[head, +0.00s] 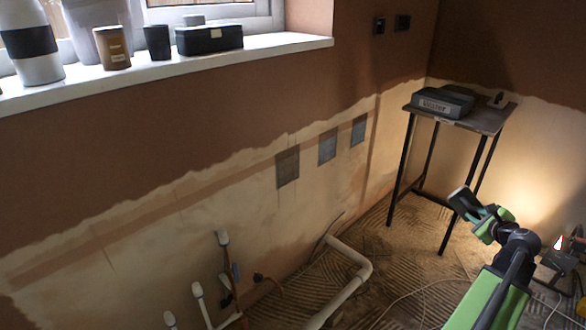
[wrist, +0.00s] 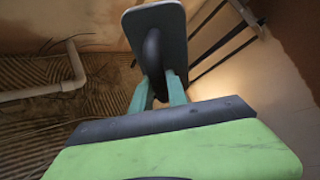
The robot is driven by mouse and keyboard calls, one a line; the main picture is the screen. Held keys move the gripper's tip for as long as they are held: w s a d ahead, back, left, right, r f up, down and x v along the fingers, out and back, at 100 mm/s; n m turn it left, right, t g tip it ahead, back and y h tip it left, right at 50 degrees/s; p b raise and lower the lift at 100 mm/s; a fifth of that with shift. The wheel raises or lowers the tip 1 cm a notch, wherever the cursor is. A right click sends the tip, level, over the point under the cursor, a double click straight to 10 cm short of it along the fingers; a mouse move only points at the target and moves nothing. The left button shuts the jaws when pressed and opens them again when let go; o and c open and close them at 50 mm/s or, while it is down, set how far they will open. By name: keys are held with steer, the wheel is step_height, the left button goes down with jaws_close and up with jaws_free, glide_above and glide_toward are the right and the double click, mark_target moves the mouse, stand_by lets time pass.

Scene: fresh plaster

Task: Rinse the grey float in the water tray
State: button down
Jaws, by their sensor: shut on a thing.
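My gripper (head: 480,218) is shut on the handle of the grey float (head: 463,201), which it holds in the air in front of the small table. In the wrist view, my gripper's green fingers (wrist: 160,92) close around the dark handle, and the float's grey plate (wrist: 176,26) stands upright beyond them. The dark grey water tray (head: 432,103), labelled "Water", sits on the table, up and left of the float and apart from it. The tray's inside is too small to make out.
The small table (head: 487,119) has thin dark legs and stands in the corner; a small trowel-like item (head: 498,101) lies at its right. White pipes (head: 350,277) rise from the ridged floor. Cables and a lit lamp (head: 560,242) are at right. Several containers stand on the windowsill (head: 200,62).

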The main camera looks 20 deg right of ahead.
steer(key=shift+w+a, duration=0.2)
steer(key=shift+w, duration=0.1)
steer(key=shift+r, duration=0.1)
